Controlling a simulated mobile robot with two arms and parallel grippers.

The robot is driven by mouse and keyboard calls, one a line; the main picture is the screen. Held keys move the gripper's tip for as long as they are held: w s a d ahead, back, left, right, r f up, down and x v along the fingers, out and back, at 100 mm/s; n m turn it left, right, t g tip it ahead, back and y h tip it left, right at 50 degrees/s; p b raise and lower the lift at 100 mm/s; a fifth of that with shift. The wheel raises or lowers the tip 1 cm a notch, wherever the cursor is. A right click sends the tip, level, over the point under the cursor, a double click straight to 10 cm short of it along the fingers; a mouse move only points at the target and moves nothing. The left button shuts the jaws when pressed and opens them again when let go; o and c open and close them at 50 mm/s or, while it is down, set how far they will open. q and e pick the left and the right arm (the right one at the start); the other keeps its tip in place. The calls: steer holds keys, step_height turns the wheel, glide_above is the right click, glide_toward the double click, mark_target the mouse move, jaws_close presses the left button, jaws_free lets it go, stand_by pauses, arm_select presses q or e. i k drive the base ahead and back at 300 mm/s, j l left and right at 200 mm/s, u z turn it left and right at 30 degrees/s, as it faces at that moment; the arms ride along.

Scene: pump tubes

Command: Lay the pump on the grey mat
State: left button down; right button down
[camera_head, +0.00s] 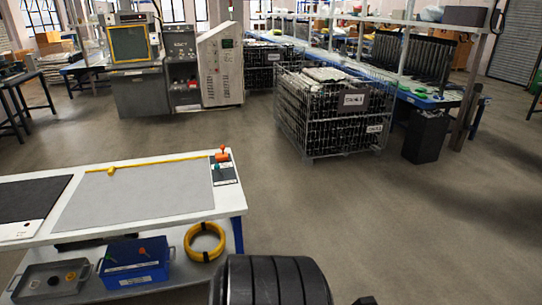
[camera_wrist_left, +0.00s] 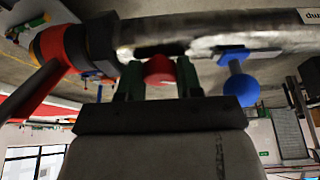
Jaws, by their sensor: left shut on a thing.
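In the left wrist view, my left gripper (camera_wrist_left: 159,73) is shut on the pump (camera_wrist_left: 215,30). The pump is a long silvery tube lying across the picture, with a red part between the fingers, a blue ball-ended fitting to the right, and a red, black and yellow end at left. An upside-down label at its right end reads "pump". The pump and my left gripper do not show in the head view. There, the grey mat (camera_head: 140,193) lies bare on the white table at left. My right gripper is not in view.
A black mat (camera_head: 30,200) lies left of the grey mat. A yellow strip runs along the back edge. Below are a blue bin (camera_head: 135,265) and a yellow hose coil (camera_head: 204,242). The floor right of the table is clear.

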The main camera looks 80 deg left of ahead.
mark_target(141, 189)
steer(key=j+u, duration=0.2)
steer(key=u, duration=0.25)
steer(key=j+u, duration=0.25)
steer(key=u, duration=0.15)
steer(key=j+u, duration=0.2)
steer(key=u, duration=0.25)
steer(key=i+j+u, duration=0.15)
steer(key=u, duration=0.3)
steer(key=i+j+u, duration=0.5)
steer(key=j, duration=0.2)
steer(key=i+j+u, duration=0.45)
steer(key=i, duration=0.3)
steer(key=i+j+u, duration=0.15)
steer(key=j, duration=0.2)
steer(key=i, duration=0.05)
